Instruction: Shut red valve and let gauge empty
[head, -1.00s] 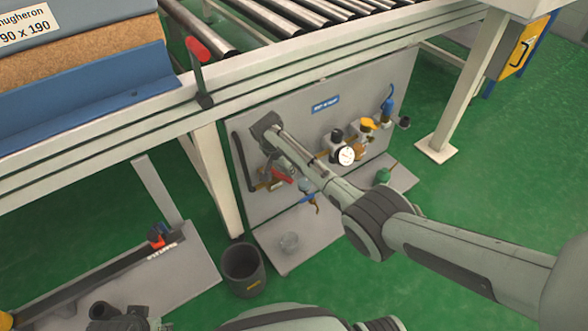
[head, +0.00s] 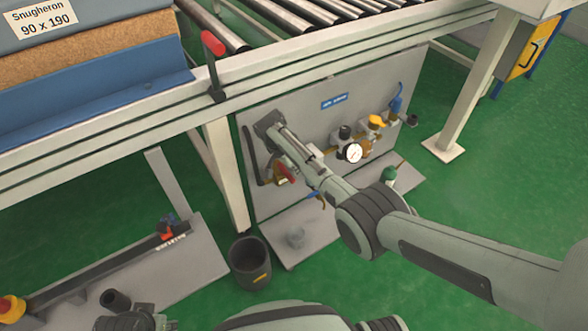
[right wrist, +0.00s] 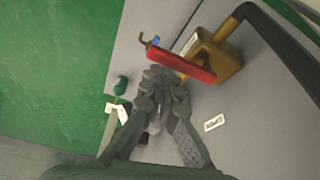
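The red valve handle (head: 286,173) is on the left part of the grey panel, beside my right forearm. In the right wrist view the red handle (right wrist: 180,63) lies slantwise in front of a brass body (right wrist: 217,57). My right gripper (right wrist: 163,84) has its fingertips close together just below the handle's near end. I see nothing clearly held between them, and I cannot tell whether they touch the handle. The white round gauge (head: 351,152) is right of my arm on the panel; its needle is too small to read. My left gripper is not visible.
A blue-handled fitting (head: 314,195) is partly hidden by my arm. A green part (head: 388,175) stands at the panel's lower right. A dark bin (head: 249,262) is on the floor by the frame leg (head: 227,175). Roller conveyor rails (head: 330,80) run above. Green floor is open at right.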

